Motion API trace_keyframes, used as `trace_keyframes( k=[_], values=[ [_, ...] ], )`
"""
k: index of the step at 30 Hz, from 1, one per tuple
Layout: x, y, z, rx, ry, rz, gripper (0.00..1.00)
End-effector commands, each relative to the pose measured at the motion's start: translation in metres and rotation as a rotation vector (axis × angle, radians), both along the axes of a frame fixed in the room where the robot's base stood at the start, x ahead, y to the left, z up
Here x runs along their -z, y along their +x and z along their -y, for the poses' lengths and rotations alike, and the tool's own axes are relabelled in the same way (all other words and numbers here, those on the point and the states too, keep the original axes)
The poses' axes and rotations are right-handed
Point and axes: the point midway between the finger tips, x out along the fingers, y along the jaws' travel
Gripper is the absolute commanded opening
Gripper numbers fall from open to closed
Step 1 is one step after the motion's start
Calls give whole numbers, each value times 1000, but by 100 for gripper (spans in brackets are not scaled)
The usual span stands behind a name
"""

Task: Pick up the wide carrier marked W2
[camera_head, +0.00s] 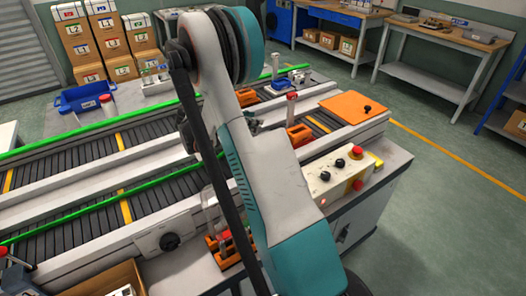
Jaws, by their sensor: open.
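Several orange carriers show, but I cannot read a W2 mark on any of them. One orange carrier (299,135) sits right of my arm near the conveyor's right end. An orange holder (222,252) is on the near side, partly behind my arm. My arm rises through the middle of the view and covers part of the conveyors.
Two conveyor lanes (64,214) with green rails run across the left. A control box (338,172) with red buttons and an orange plate (346,107) are at the right. A blue bin (86,96) stands at the back left. The floor at the right is clear.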

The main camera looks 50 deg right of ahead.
Motion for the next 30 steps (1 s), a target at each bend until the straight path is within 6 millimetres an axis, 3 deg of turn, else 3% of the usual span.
trace_keyframes(
  k=[3,10,16,30],
  values=[
    [7,-4,12,1,0,1,43],
    [6,-4,13,-1,0,0,43],
    [6,-4,13,-1,0,0,0],
    [3,-4,13,-1,-2,-1,0]
  ],
)
